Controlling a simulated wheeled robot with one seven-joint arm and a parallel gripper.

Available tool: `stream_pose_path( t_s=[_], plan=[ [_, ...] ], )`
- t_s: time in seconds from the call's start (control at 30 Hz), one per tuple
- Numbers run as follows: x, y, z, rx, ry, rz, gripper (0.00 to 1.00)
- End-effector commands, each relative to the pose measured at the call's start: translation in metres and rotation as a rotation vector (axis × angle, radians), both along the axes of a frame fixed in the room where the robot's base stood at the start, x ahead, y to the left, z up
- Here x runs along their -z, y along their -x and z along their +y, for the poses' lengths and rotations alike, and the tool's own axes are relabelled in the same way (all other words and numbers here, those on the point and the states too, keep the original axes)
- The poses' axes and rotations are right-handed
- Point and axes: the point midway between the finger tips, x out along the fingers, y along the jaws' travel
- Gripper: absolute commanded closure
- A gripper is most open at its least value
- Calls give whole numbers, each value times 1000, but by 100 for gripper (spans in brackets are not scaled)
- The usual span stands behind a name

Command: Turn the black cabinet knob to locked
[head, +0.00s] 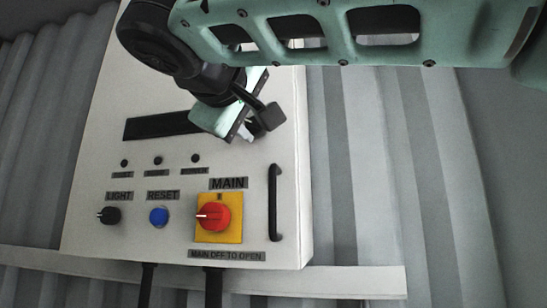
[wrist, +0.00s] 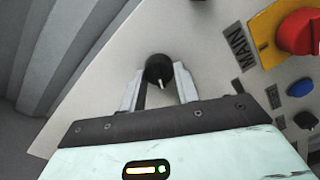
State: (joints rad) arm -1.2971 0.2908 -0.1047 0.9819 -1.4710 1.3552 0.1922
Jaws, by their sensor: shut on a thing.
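The black cabinet knob (wrist: 159,66) shows in the wrist view, round with a white pointer line that points down toward my palm. It sits on the pale cabinet (head: 85,190), on the upper right of its front. My gripper (wrist: 159,76) has one finger on each side of the knob and is shut on it. In the head view my gripper (head: 248,135) is at the cabinet front, above the MAIN label, and hides the knob. Any marks around the knob are too hidden to read.
Below my gripper are a red MAIN switch (head: 214,215) on a yellow plate, a black handle (head: 275,203), a blue RESET button (head: 159,217) and a black LIGHT knob (head: 109,215). A dark slot (head: 160,126) lies left. Corrugated wall (head: 385,180) stands behind.

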Motion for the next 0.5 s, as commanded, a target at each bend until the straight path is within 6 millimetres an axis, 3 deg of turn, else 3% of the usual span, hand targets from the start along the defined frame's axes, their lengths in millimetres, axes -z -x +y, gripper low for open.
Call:
stream_pose_path(
  t_s=[0.5],
  plan=[
    [-1,0,-1,3,393,53,91]
  ],
)
